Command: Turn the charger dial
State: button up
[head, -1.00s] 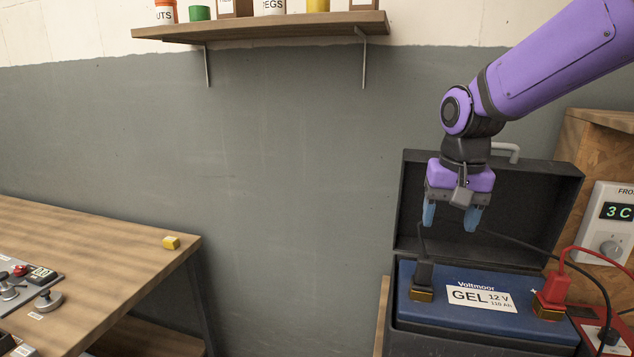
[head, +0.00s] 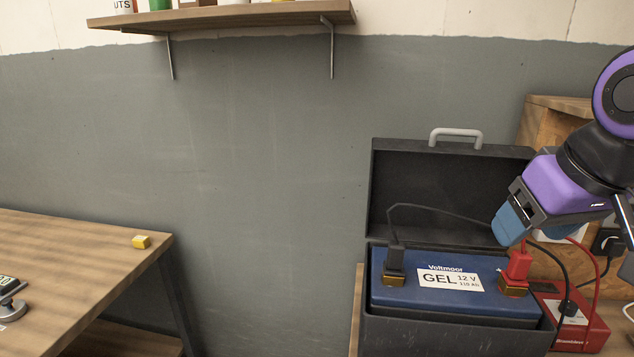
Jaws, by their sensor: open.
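My gripper (head: 508,228), purple with blue fingers, points down and left at the right of the head view. It is open and appears empty, in front of the raised case lid and above the red clamp. The red charger box (head: 583,333) sits low at the right, with a pale label on its face. I cannot make out its dial. The blue battery (head: 400,296) sits in the black case (head: 450,335), with a black clamp (head: 394,258) on its left post and a red clamp (head: 518,264) on its right post.
Black and red cables run between the battery and the charger side. A white panel (head: 572,233) on the wooden board is mostly hidden by my gripper. A shelf (head: 240,16) hangs above.

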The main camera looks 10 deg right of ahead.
aim_at(573, 307)
jog(key=z, duration=1.3)
